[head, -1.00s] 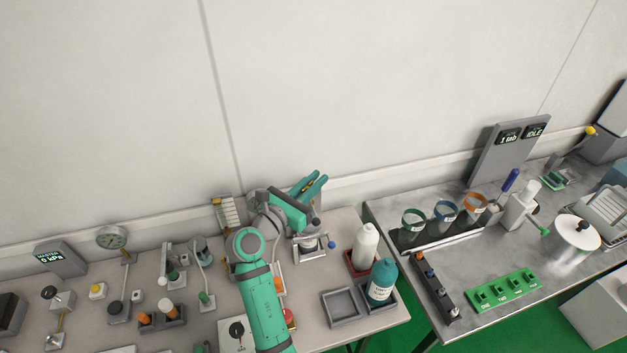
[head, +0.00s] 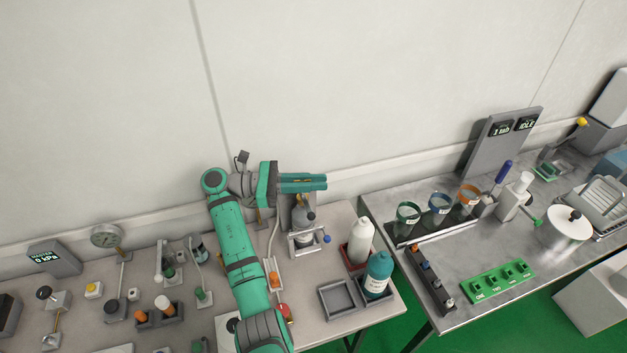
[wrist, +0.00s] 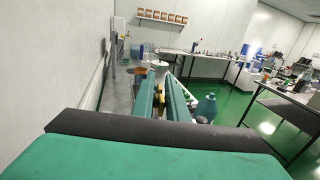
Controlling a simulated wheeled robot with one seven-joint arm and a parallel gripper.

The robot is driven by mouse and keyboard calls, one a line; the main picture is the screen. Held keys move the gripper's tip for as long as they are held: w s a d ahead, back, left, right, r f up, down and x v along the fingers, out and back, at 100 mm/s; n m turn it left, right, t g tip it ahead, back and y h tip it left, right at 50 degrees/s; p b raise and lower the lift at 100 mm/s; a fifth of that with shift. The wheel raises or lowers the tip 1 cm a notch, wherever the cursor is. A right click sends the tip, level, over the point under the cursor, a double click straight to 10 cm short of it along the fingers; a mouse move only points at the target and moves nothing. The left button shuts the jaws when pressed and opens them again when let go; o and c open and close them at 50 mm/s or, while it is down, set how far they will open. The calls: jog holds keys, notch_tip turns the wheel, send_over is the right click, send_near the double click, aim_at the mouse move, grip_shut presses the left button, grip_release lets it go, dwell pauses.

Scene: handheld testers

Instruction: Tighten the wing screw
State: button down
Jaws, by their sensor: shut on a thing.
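My gripper (head: 325,183) points to the right above the grey stand (head: 305,241) near the wall. Its two green fingers lie close together, level and nearly parallel. A small brassy piece (head: 302,184) shows between them; it looks like the wing screw, but the fingers hide most of its shape. In the wrist view the fingers (wrist: 171,85) stretch away from the camera with a yellowish strip in the narrow gap. The stand holds a dark rounded body (head: 303,214) and has a blue knob (head: 327,239) at its right.
A white bottle (head: 360,241) and a teal bottle (head: 378,274) stand to the right in trays, beside an empty grey tray (head: 343,299). A pressure gauge (head: 106,236) and small devices fill the left bench. The wall (head: 300,80) is close behind my gripper.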

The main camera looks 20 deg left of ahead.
jog(key=shift+s+m+g+h, duration=0.15)
jog(key=shift+m+g, duration=0.3)
jog(key=shift+g, duration=0.25)
jog(key=shift+s+m+g+h, duration=0.15)
jog(key=shift+m+g, duration=0.3)
jog(key=shift+g, duration=0.25)
jog(key=shift+d+g, duration=0.1)
jog(key=shift+g, duration=0.2)
jog(key=c, duration=2)
grip_release()
jog(key=shift+r, duration=0.1)
jog(key=s+d+r, duration=0.1)
jog(key=s+r, duration=0.3)
jog(key=s+d+r, duration=0.1)
jog(key=s+r, duration=0.3)
jog(key=s, duration=0.1)
jog(key=s+d+r, duration=0.1)
jog(key=s+r, duration=0.3)
jog(key=shift+s+d+r, duration=0.15)
jog(key=shift+s+r, duration=0.15)
jog(key=shift+r, duration=0.05)
